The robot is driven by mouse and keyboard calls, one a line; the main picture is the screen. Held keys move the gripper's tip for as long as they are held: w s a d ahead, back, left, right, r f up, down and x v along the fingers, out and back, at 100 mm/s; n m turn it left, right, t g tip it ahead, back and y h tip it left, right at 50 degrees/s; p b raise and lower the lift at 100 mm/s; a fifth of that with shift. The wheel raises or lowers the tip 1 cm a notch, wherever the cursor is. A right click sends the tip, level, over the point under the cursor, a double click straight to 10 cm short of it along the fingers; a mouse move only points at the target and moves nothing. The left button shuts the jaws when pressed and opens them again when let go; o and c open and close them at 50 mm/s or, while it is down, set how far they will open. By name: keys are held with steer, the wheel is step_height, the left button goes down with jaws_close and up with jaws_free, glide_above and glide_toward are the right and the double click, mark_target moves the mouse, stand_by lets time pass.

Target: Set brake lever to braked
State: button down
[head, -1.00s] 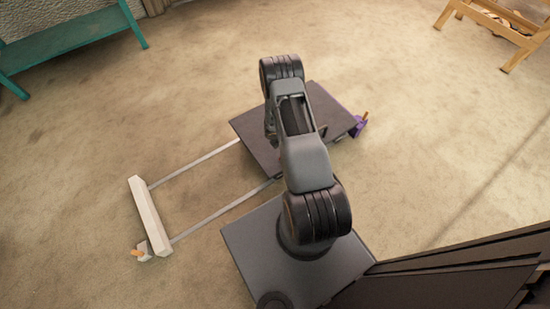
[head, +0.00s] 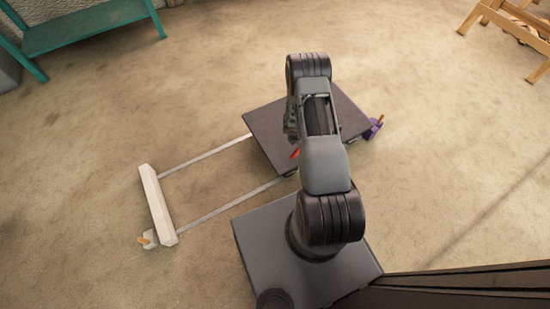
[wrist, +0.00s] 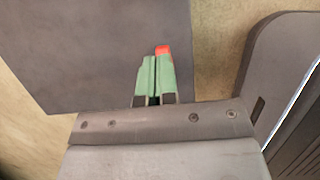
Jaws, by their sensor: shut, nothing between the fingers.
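A dark flat cart deck (head: 264,118) lies low on the floor, with two grey rails running to a white bar (head: 158,204). A small red piece (head: 295,153), which looks like the brake lever's end, shows at the deck's near edge beside my arm. In the wrist view, a red tip (wrist: 162,49) shows right at the end of my green-fingered gripper (wrist: 155,62), by the right finger. The fingers are shut with nothing between them. I cannot tell whether they touch the red tip. The rest of the lever and its setting are hidden.
A purple bracket (head: 374,129) with an orange piece sits at the deck's right corner. Another orange piece (head: 144,240) is by the white bar. A teal bench (head: 85,28) and a wooden frame (head: 505,30) stand at the back. Open carpet lies between.

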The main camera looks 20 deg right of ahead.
steer(key=shift+r, duration=0.1)
steer(key=shift+a+r, duration=0.2)
steer(key=shift+a, duration=0.1)
steer(key=d+p+v, duration=0.1)
steer(key=p+v, duration=0.4)
steer(key=v, duration=0.7)
steer(key=shift+d+r, duration=0.25)
steer(key=shift+r, duration=0.2)
